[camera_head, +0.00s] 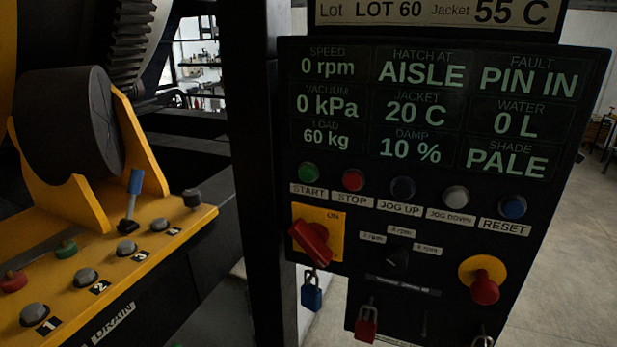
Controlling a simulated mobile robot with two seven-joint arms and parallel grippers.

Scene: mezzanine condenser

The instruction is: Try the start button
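The start button (309,172) is a round green button at the left end of the button row on a dark control panel (440,215). A white label reading START (309,191) sits under it. Nothing covers the button, and whether it is lit or pressed in cannot be told. The display (425,113) above reads 0 rpm, hatch at AISLE, fault PIN IN, 0 kPa, jacket 20 C, water 0 L, load 60 kg, damp 10 % and shade PALE. Neither of my grippers is in view.
Red stop (353,180), dark jog up (402,188), pale jog down (456,197) and blue reset (512,207) buttons continue the row. Below are a red switch (312,243) on yellow, a blue padlock (312,292) and a red mushroom button (485,288). Yellow machinery (150,235) stands left.

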